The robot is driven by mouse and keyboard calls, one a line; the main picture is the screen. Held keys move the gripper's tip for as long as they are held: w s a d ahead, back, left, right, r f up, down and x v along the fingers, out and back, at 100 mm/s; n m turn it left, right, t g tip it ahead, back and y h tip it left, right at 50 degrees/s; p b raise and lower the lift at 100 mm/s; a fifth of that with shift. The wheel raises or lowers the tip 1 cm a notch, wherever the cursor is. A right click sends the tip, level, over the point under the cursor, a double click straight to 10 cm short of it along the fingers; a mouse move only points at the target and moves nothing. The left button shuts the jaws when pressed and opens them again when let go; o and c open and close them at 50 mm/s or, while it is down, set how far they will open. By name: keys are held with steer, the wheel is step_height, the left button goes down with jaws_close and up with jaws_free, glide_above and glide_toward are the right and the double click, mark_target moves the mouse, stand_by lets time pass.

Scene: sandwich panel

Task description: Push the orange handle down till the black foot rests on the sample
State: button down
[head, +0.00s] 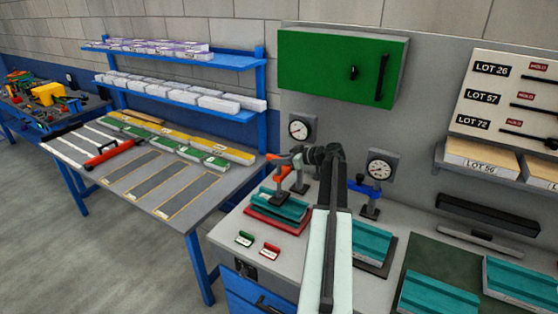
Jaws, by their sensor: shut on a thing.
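The orange handle (279,172) is on the left gauge stand, at the back of the bench. My gripper (284,161) reaches over from the right and is shut on the handle's upper end; its fingertips are small here. A teal ribbed sample (288,205) lies on a red base (262,222) below the handle. The left dial gauge (299,130) stands behind.
A second stand with a dial gauge (381,170) and blue lever (362,189) is to the right, beside another teal sample (371,242). Green (245,238) and red (270,249) tags lie in front. A green cabinet (325,65) hangs above.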

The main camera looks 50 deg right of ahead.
steer(key=c, duration=1.2)
jaws_free()
steer(key=shift+c, duration=0.2)
steer(key=p+v, duration=0.3)
steer(key=v, duration=0.4)
steer(key=shift+s+r, duration=0.2)
steer(key=shift+s, duration=0.15)
steer(key=shift+d, duration=0.1)
